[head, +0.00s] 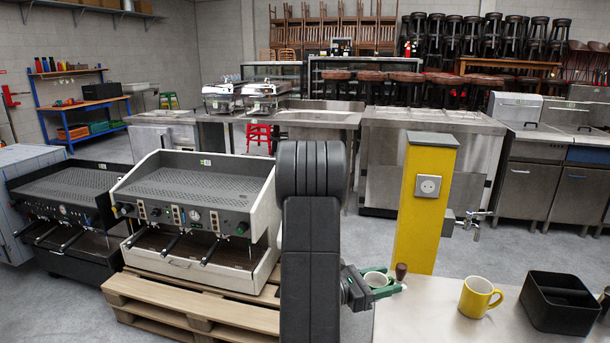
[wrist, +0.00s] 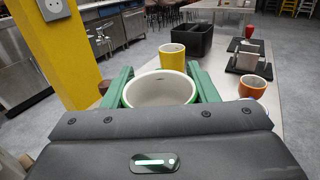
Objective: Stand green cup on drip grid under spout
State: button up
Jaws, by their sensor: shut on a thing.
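My gripper (head: 380,286) is shut on the green cup (head: 377,279), at the left edge of the steel counter in the head view. In the wrist view, the green fingers lie on either side of the cup (wrist: 160,90), which is upright, with a white, empty-looking inside. A cream espresso machine (head: 188,186) stands on a pallet to the left of my arm, with several black handles over its tray. A darker espresso machine (head: 65,197) stands further left. My arm hides what is behind it. I cannot tell which drip grid and spout are the task's.
The counter (head: 425,310) holds a yellow mug (head: 476,298), a black bin (head: 560,302) and, in the wrist view, an orange cup (wrist: 252,87). A yellow post (head: 420,205) with a socket rises behind the counter, near a metal tap (head: 475,222). The pallet (head: 190,305) juts out at floor level.

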jog(key=w+a+n+t+y+p, duration=0.2)
jog(key=w+a+n+t+y, duration=0.3)
jog(key=a, duration=0.4)
jog(key=w+a+n+t+y+p, duration=0.3)
jog(key=w+a+n+t+y, duration=0.2)
jog(key=a+n+t+y, duration=0.1)
jog(key=a+t+y, duration=0.1)
jog(key=a, duration=0.1)
jog(key=shift+w+a+r, duration=0.2)
jog(key=shift+a+r, duration=0.2)
